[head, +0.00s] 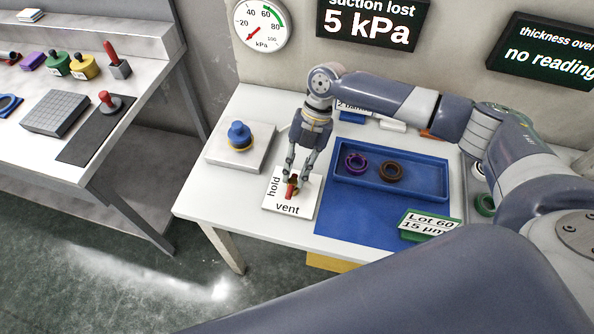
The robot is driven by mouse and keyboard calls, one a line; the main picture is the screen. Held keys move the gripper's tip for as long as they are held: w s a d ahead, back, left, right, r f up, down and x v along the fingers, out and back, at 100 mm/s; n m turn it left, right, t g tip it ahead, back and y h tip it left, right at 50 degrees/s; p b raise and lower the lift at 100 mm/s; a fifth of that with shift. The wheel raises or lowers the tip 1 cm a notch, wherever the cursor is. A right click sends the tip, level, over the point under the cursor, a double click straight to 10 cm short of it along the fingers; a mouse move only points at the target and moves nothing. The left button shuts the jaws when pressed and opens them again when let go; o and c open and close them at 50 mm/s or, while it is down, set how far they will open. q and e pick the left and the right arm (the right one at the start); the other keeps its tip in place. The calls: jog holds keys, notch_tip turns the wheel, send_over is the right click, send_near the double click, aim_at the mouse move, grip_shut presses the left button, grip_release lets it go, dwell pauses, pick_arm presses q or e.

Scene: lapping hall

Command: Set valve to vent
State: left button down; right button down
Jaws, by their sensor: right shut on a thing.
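The valve (291,191) has a red lever and sits on a white plate (302,206) at the left part of the white table. The plate reads "hold" along its left side and "vent" along its front. The red lever points toward the front, to the "vent" word. My right gripper (291,181) comes down from above and is shut on the valve lever, hiding part of it. A round gauge (262,25) on the wall has its red needle at the low end. A display (373,23) reads "suction lost 5 kPa". My left gripper is not in view.
A blue knob (239,135) on a pale block stands left of the valve. A blue tray (430,182) with a purple ring (355,163) and a brown ring (391,172) lies to the right. A "Lot 60" sign (430,223) stands in front. Another bench (110,142) is at left.

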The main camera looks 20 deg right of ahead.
jog(key=shift+s+f, duration=0.1)
jog(key=shift+f, duration=0.05)
jog(key=c, duration=1.6)
grip_release()
jog(key=shift+d+r, duration=0.1)
jog(key=shift+r, duration=0.15)
jog(key=v, duration=1.1)
jog(key=shift+r, duration=0.2)
jog(key=shift+d, duration=0.15)
